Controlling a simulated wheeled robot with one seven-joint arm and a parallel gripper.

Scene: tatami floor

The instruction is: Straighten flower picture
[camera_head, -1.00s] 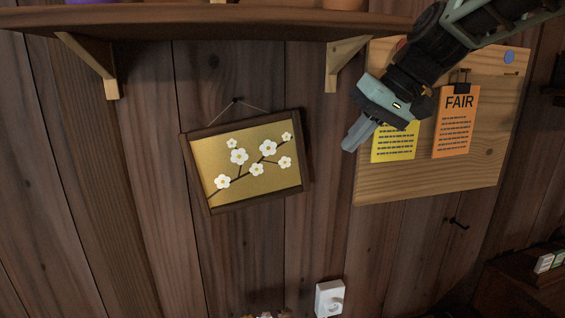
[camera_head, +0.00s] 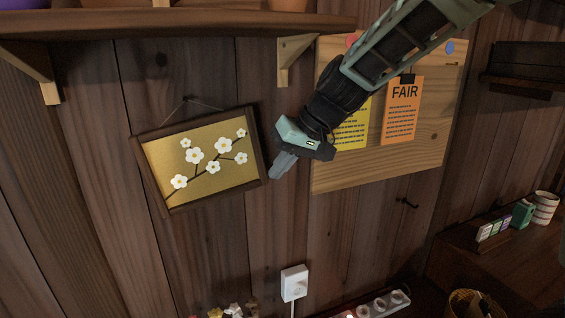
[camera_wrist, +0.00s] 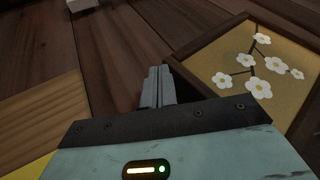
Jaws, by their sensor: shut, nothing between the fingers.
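The flower picture (camera_head: 202,186) hangs on the plank wall from a cord over a nail (camera_head: 187,99). It has a dark wooden frame and white blossoms on a gold ground. It is tilted, its right side higher than its left. My gripper (camera_head: 283,165) is shut and empty, just right of the frame's right edge in the head view. In the wrist view the shut fingers (camera_wrist: 158,86) point at the wall beside the frame (camera_wrist: 205,47), with the picture (camera_wrist: 258,80) to their right. I cannot tell whether the fingertips touch the frame.
A shelf (camera_head: 150,24) on wooden brackets (camera_head: 290,60) runs above. A notice board (camera_head: 420,155) with yellow and orange sheets (camera_head: 402,115) is right of my gripper. A white socket (camera_head: 293,283) is below. A cabinet top (camera_head: 500,250) with small items stands at right. The wall below the picture is mostly clear.

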